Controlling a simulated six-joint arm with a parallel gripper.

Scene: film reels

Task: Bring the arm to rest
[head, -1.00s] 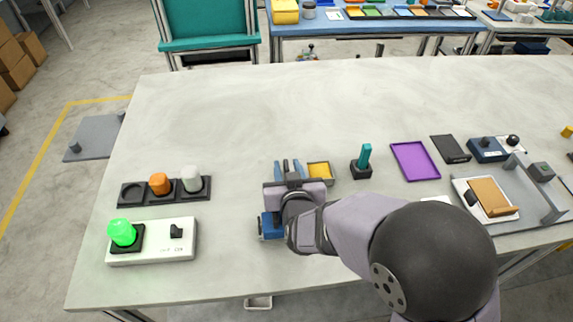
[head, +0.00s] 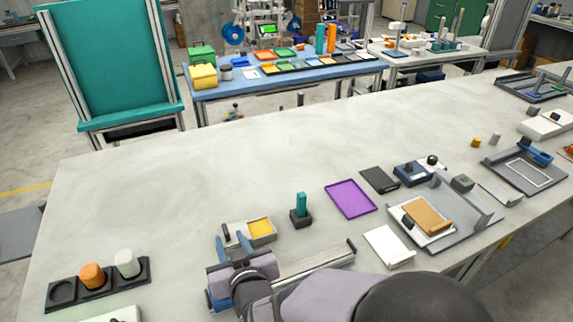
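My gripper (head: 232,244) is low over the near side of the table in the head view. Its two blue fingers point away from me and stand apart. They are just left of and in front of a small grey tray with a yellow inside (head: 260,228). A small dark upright piece (head: 226,232) shows beyond the fingertips; I cannot tell whether it touches them. I see nothing held. My arm reaches in from the bottom edge and hides part of the table.
A grey rail (head: 315,260) lies right of my gripper. A teal-handled stamp (head: 300,209), purple tray (head: 351,198), white card (head: 389,246) and clipboard-like fixture (head: 428,215) stand further right. A black rack (head: 64,293) holds orange and white pieces at left. The table's far middle is clear.

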